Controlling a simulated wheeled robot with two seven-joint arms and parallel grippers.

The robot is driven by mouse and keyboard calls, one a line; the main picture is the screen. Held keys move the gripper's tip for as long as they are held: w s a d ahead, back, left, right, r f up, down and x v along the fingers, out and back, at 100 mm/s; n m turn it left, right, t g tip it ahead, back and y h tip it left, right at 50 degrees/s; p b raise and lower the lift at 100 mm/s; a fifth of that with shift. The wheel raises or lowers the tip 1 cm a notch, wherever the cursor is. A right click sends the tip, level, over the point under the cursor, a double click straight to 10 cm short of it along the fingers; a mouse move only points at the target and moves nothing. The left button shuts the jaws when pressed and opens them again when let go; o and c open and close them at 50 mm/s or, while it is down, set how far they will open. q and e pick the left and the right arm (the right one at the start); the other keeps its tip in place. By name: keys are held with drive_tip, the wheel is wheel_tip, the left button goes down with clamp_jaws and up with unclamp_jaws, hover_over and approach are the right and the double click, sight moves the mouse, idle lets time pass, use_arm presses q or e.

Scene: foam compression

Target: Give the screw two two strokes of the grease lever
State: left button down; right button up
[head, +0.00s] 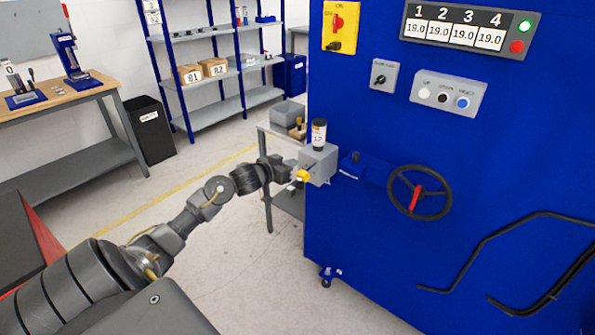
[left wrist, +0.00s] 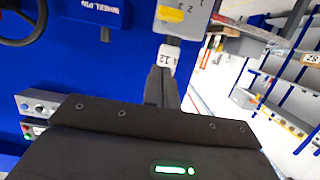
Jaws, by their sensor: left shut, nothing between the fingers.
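The grease unit is a grey box (head: 322,160) on the left side of the blue machine, with a dark bottle (head: 319,135) upright on top. A yellow part (head: 302,176) shows on its near face. In the left wrist view the grey box (left wrist: 190,22) is at the top, with the yellow part (left wrist: 171,14) and small numerals on it. A white labelled piece (left wrist: 167,58) hangs between it and my fingers. My left gripper (head: 288,174) is shut and empty, close to the box; its fingers (left wrist: 161,85) point at the labelled piece. Contact cannot be told. My right gripper is out of view.
The blue machine (head: 350,240) fills the right side, with a handwheel (head: 420,192), button panel (head: 448,94) and numbered display (head: 458,27). A small grey table (head: 266,130) stands behind my gripper. Shelves (head: 220,60) and a workbench (head: 60,110) are farther back.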

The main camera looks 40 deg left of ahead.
sight(308, 169)
use_arm(q)
drive_tip(key=w+f, duration=0.2)
drive_tip(key=f, duration=0.1)
drive_tip(key=w+f+p, duration=0.1)
drive_tip(key=f, duration=0.1)
drive_tip(key=shift+w, duration=0.15)
